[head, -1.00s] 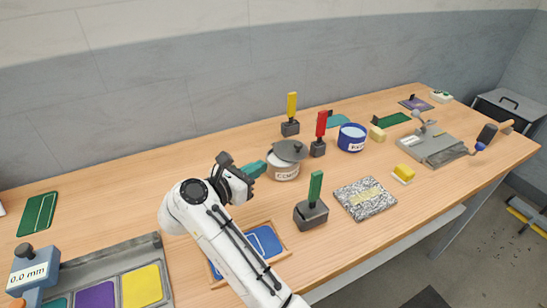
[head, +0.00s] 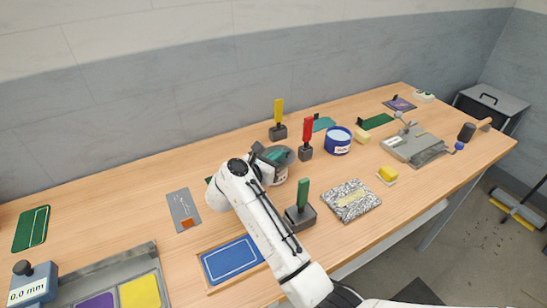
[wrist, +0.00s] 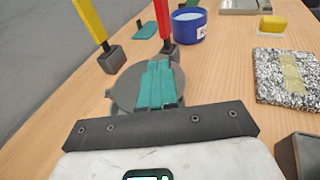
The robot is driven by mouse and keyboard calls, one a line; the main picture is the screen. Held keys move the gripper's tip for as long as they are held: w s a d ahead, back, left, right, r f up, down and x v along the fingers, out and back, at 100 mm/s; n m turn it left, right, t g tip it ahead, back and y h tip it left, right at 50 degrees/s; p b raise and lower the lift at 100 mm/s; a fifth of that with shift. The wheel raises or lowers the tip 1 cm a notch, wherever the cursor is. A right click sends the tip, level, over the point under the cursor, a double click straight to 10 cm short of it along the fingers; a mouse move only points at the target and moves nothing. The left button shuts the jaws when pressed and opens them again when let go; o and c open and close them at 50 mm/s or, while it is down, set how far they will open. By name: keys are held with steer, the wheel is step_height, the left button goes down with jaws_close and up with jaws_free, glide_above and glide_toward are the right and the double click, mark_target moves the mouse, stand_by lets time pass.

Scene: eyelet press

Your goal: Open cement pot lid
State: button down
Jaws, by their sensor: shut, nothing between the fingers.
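The cement pot (head: 281,177) stands in the middle of the bench, partly hidden behind my arm. Its round dark grey lid (wrist: 125,90) shows in the wrist view beneath and around my fingers. In the head view only a part of the lid's edge (head: 290,156) shows. My gripper (wrist: 159,65) has its teal fingers together with nothing between them. The fingertips reach over the lid; I cannot tell whether they touch it. Whether the lid sits flat on the pot is hidden.
Yellow-handled (head: 278,118) and red-handled (head: 306,137) tools stand behind the pot. A blue tub (head: 338,141) is to its right. A green-handled tool (head: 300,210) stands in front, beside a speckled slab (head: 350,199). A blue panel (head: 231,260) lies front left.

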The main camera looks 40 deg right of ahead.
steer(key=shift+d, duration=0.1)
stand_by(0.3)
steer(key=shift+s+d+n+t+p, duration=0.2)
steer(key=shift+d+n+t+p, duration=0.3)
steer(key=shift+n+t, duration=0.45)
steer(key=shift+r+b+x, duration=0.15)
steer(key=shift+b+x, duration=0.1)
steer(key=shift+x, duration=0.7)
steer(key=shift+r+b+x, duration=0.15)
steer(key=shift+b+x, duration=0.05)
steer(key=shift+x, duration=0.75)
steer(key=shift+w+d+f+b, duration=0.1)
steer(key=shift+w+d+b, duration=0.3)
steer(key=shift+d, duration=0.3)
steer(key=shift+w+d+b, duration=0.35)
steer(key=shift+w+d, duration=0.05)
steer(key=shift+d, duration=0.35)
steer(key=shift+w+d+b, duration=0.5)
steer(key=shift+w+d, duration=0.2)
steer(key=shift+w, duration=0.1)
steer(key=b+v, duration=0.1)
steer(key=v, duration=0.9)
steer(key=shift+s+a+r, duration=0.2)
steer(key=shift+a+r, duration=0.05)
steer(key=shift+a, duration=0.1)
